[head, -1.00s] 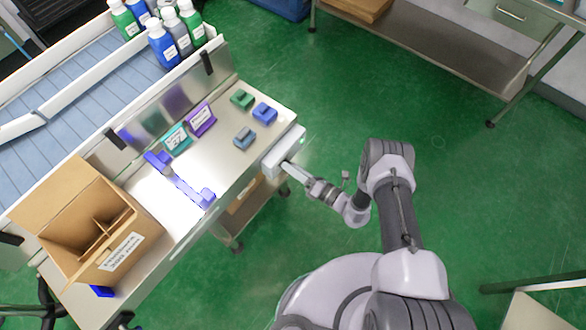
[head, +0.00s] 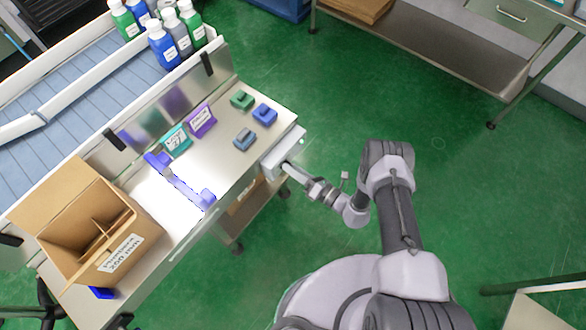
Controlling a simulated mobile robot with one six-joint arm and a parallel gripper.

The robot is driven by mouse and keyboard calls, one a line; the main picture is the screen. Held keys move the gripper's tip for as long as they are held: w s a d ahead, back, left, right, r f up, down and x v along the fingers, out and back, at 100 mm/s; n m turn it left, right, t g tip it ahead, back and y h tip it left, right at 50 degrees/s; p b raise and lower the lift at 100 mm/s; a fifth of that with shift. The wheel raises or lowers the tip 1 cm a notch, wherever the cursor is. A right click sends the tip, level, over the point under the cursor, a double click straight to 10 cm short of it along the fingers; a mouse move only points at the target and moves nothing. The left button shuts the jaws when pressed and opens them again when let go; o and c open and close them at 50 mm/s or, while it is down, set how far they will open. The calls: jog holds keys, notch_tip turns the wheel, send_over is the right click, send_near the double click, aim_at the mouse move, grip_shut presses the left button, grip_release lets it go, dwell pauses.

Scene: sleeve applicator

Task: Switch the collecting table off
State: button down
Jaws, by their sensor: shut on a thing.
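The collecting table (head: 203,226) is a steel-topped table at the left. A light grey control box (head: 284,148) is fixed at its right edge. No green light shows on the box now. My gripper (head: 286,168) is at the side of the box facing me, shut on its switch. The switch itself is hidden behind the fingers and is too small to make out.
On the table are an open cardboard box (head: 128,228), a blue bracket (head: 182,182), teal and purple signs, and small green and blue blocks (head: 264,114). Bottles (head: 163,45) stand on the conveyor (head: 75,85) behind. Green floor is free at the right.

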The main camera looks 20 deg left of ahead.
jog(key=shift+s+n+p, duration=0.15)
jog(key=shift+n+p, duration=0.2)
jog(key=shift+n, duration=8.25)
jog(key=c, duration=1.1)
grip_release()
jog(key=p+v, duration=0.3)
jog(key=v, duration=1.4)
jog(key=shift+p, duration=0.3)
